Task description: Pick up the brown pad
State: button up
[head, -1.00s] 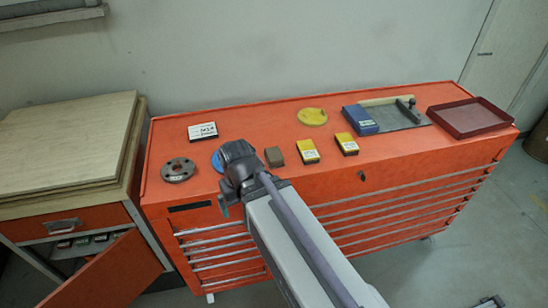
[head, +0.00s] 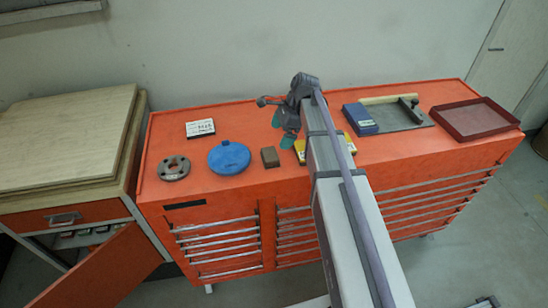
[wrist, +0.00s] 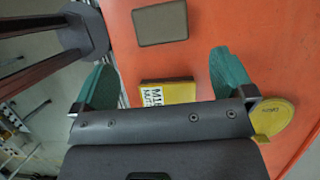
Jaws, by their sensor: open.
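The brown pad (head: 270,157) is a small block lying on the red cabinet top, right of the blue disc. In the wrist view the pad (wrist: 160,23) lies at the top of the picture, ahead of the fingers and roughly in line with the gap between them. My gripper (head: 286,133) is above the cabinet, just beyond and right of the pad in the head view. In the wrist view its green fingers (wrist: 164,80) are wide apart with nothing held.
The cabinet top (head: 230,115) also bears a blue disc (head: 229,157), a grey flange (head: 174,168), a white-labelled box (head: 200,128) and a red tray (head: 475,117). A yellow box (wrist: 168,92) shows between the fingers, with a yellow disc (wrist: 272,117) beside the right finger.

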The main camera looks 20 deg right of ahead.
aim_at(270, 153)
jog(key=b+x, duration=0.1)
jog(key=x, duration=0.1)
jog(key=b+x, duration=0.2)
jog(key=shift+d+f, duration=0.1)
jog(key=shift+f, duration=0.3)
jog(key=shift+a+f+b, duration=0.25)
jog(key=shift+b, duration=0.1)
jog(key=shift+r, duration=0.15)
jog(key=b+x, duration=0.4)
jog(key=x, duration=0.1)
jog(key=shift+f+b, duration=0.2)
jog(key=shift+b, duration=0.2)
jog(key=shift+r, duration=0.25)
jog(key=c, duration=0.8)
